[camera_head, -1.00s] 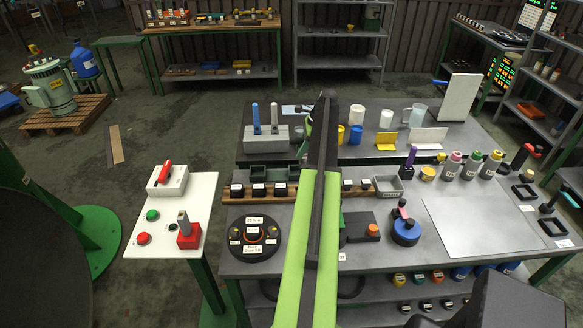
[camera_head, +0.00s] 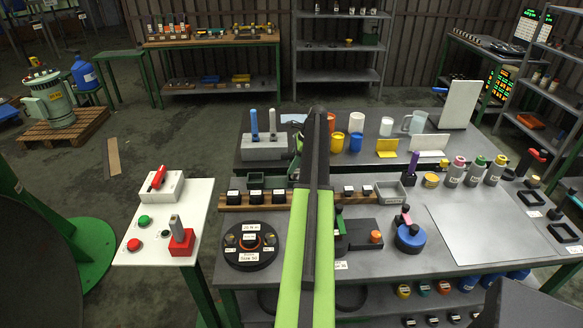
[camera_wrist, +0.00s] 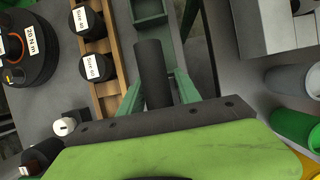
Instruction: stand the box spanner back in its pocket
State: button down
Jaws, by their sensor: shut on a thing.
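My gripper (camera_wrist: 155,92) shows in the wrist view, its two green fingers shut on a dark upright cylinder, which I take to be the box spanner (camera_wrist: 152,62). The spanner is held above the bench, close to a green open-topped tray (camera_wrist: 150,10) and the wooden rack. In the head view my arm hides most of the gripper and the spanner. The green tray (camera_head: 255,181) shows left of my arm, behind the rack. A grey block (camera_head: 262,150) behind it holds a blue and a grey upright tool. I cannot tell which opening is the spanner's pocket.
The wooden rack (camera_head: 280,207) carries several black sockets. A round black holder (camera_head: 250,246) stands at the front left. Yellow and blue cups (camera_head: 355,143) stand right of my arm. A bare grey sheet (camera_head: 480,225) lies at the right. A white button stand (camera_head: 150,230) is left.

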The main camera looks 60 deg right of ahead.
jog(key=shift+f, duration=0.2)
jog(key=c, duration=0.8)
grip_release()
jog(key=shift+r, duration=0.1)
jog(key=shift+c, duration=0.2)
jog(key=shift+r, duration=0.1)
jog(key=p+v, duration=1.1)
jog(key=v, duration=0.1)
jog(key=shift+r, duration=0.2)
jog(key=shift+f, duration=0.15)
jog(key=shift+w, duration=0.1)
